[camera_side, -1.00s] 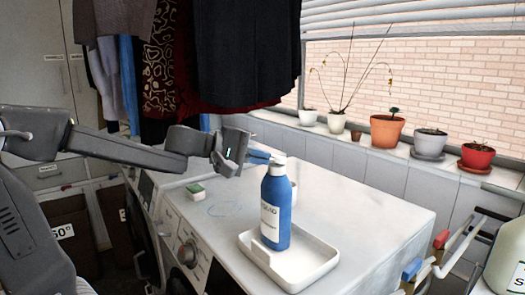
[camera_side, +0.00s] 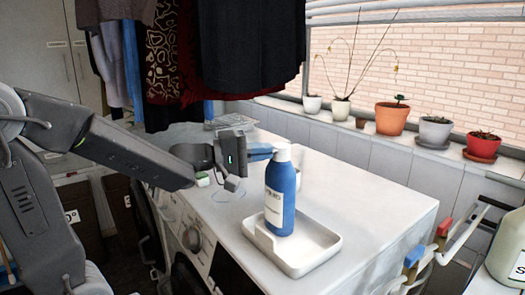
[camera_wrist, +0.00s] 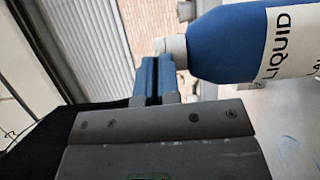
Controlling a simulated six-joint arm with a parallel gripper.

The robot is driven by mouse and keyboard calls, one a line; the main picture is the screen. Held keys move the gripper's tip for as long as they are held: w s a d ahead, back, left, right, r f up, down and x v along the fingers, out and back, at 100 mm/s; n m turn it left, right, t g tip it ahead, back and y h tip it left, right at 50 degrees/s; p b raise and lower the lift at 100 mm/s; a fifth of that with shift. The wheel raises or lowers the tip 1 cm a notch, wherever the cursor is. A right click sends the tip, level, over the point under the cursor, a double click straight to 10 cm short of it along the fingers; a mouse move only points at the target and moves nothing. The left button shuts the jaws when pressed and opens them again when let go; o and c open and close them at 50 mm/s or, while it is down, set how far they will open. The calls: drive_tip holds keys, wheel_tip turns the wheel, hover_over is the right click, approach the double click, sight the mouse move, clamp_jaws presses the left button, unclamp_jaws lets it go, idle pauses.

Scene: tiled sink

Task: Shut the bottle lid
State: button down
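The blue bottle (camera_side: 280,200) with a white label stands upright on a white tray (camera_side: 297,262). Its white lid (camera_side: 282,153) is at the top; I cannot tell how far the lid is open. My gripper (camera_side: 268,150) is just left of the lid, at about its height. In the wrist view the bottle (camera_wrist: 228,42) lies sideways across the top right, with the lid (camera_wrist: 172,47) beside the tips of my gripper (camera_wrist: 157,62). The two blue fingers are side by side with almost no gap and hold nothing visible. I cannot tell whether they touch the lid.
The tray is on a white washer top (camera_side: 385,208), with free room right of the bottle. Potted plants (camera_side: 391,118) line the window sill. Clothes (camera_side: 250,45) hang at the back.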

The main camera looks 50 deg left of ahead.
drive_tip(key=shift+f, duration=0.1)
drive_tip(key=c, duration=1.3)
unclamp_jaws()
drive_tip(key=s+r, duration=0.1)
drive_tip(key=r, duration=0.1)
drive_tip(key=s+r, duration=0.1)
drive_tip(key=r, duration=0.1)
drive_tip(key=a+r, duration=0.1)
drive_tip(key=r, duration=0.2)
drive_tip(key=shift+s, duration=0.4)
